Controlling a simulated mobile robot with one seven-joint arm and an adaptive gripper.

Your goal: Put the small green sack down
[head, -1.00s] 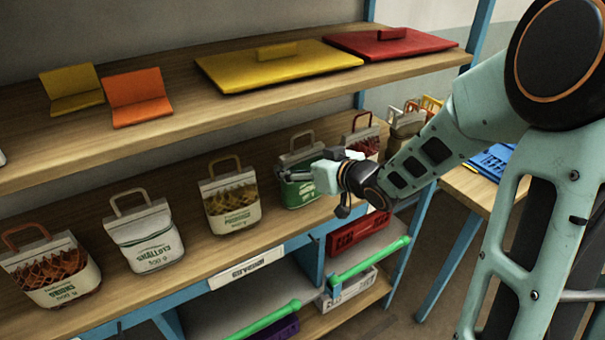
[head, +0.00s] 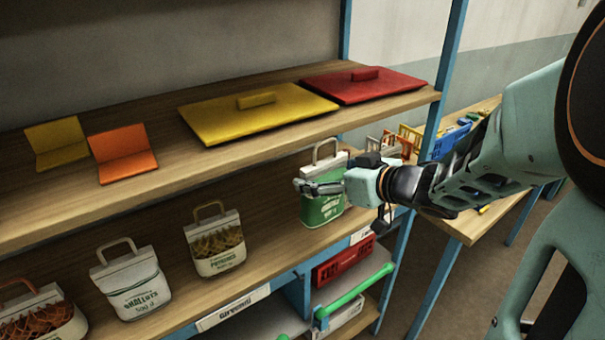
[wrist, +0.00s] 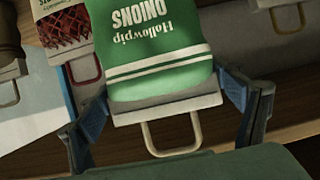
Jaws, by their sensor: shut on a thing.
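The small green sack (head: 322,208) with a white top band and a pale handle stands upright at the right end of the middle shelf (head: 265,205). My gripper (head: 322,187) is shut on its upper part, reaching in from the right. In the wrist view the sack (wrist: 160,70) appears upside down, reads "Hollowpip Onions", and has my gripper's fingers (wrist: 165,108) on either side of its top band. I cannot tell whether its base touches the shelf.
A potatoes sack (head: 217,245), a shallots sack (head: 135,285) and a red mesh sack (head: 40,320) stand to the left. Bare shelf lies between the green and potatoes sacks. The upper shelf bears a yellow lid (head: 255,112) and a red lid (head: 365,85).

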